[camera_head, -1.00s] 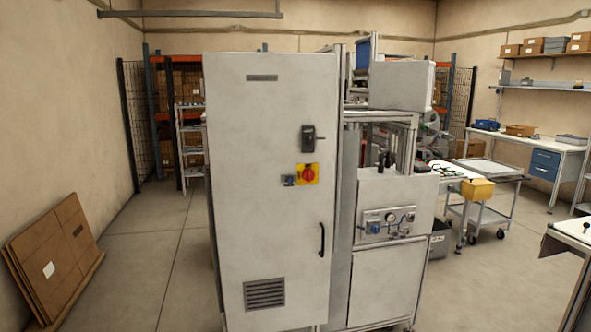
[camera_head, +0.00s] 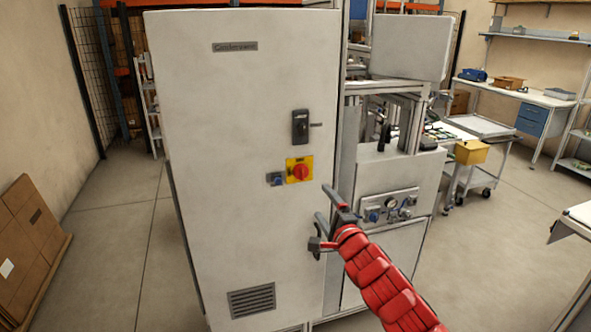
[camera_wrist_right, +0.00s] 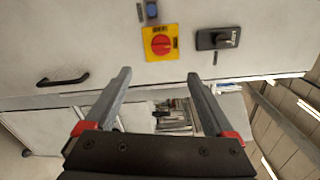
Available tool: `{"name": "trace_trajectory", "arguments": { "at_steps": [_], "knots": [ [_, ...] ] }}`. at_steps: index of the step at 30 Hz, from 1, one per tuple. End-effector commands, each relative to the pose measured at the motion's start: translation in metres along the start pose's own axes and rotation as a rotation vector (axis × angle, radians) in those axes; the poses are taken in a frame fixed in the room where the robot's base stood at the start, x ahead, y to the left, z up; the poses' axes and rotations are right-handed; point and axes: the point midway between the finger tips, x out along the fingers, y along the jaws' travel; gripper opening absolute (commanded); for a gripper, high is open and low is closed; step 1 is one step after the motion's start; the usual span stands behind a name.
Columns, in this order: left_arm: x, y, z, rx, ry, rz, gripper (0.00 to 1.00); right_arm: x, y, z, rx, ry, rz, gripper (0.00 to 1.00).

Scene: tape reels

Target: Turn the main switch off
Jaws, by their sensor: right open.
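The main switch (camera_head: 299,171) is a red rotary knob on a yellow plate, on the front of a tall light grey cabinet (camera_head: 240,110). In the right wrist view the switch (camera_wrist_right: 160,43) lies beyond the fingertips, roughly in line with the gap between them. My right gripper (camera_head: 321,200) is open and empty, to the right of and below the switch in the head view, apart from it. It also shows in the right wrist view (camera_wrist_right: 159,75). The knob's exact angle is hard to read. My left gripper is not in view.
A black latch (camera_head: 300,126) sits above the switch and a small blue device (camera_head: 275,179) to its left. The black door handle (camera_wrist_right: 62,79) is below it. A gauge panel (camera_head: 388,207) is on the adjoining machine. Cardboard (camera_head: 30,235) leans at left; open floor lies between.

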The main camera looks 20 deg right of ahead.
Motion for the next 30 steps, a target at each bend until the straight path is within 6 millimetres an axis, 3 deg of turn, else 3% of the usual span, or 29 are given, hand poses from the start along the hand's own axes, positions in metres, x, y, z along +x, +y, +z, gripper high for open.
{"name": "trace_trajectory", "arguments": {
  "at_steps": [21, 30],
  "knots": [
    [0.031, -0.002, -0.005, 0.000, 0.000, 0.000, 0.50, 0.080, -0.003, 0.003, 0.002, -0.004, -0.004, 0.89],
    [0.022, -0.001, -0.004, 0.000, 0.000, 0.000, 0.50, 0.116, -0.003, -0.003, 0.013, 0.005, -0.009, 0.89]
  ]
}}
